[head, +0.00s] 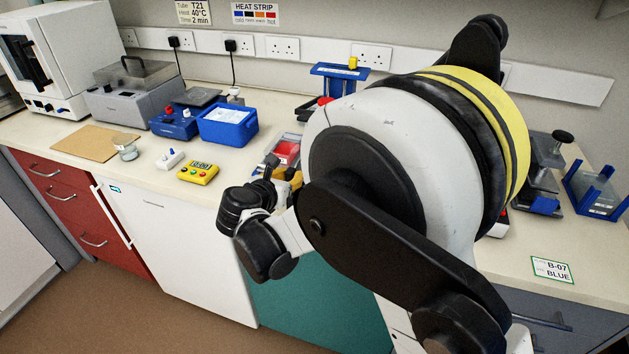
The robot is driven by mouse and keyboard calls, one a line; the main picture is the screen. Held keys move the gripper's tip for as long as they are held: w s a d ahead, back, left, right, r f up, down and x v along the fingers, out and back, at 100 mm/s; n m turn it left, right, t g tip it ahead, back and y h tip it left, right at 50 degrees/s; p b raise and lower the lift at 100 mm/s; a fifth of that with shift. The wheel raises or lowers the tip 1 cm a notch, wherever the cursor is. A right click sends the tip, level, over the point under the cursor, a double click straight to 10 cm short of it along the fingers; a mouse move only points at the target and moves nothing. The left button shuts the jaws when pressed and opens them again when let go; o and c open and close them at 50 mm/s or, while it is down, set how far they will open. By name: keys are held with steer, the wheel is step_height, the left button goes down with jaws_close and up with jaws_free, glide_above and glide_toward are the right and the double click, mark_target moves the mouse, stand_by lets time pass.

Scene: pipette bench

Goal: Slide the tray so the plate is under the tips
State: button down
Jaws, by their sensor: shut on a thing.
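A grey tray (294,137) with a red piece (287,152) in it sits on the bench, left of my arm's large white joint. My gripper (272,165) is at the tray's near side, shut on what looks to be the tray's near end; the contact is small and partly covered. A blue stand (340,70) with a yellow knob rises behind the tray. The tips are hidden behind my arm, and I cannot make out the plate clearly.
A blue rack (597,190) stands at the far right. Bench space before the timer is bare.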

steer(key=shift+w+a, duration=0.15)
steer(key=shift+a, duration=0.2)
steer(key=c, duration=1.3)
jaws_free()
steer(key=shift+a, duration=0.15)
steer(key=v, duration=1.2)
steer(key=shift+r, duration=0.1)
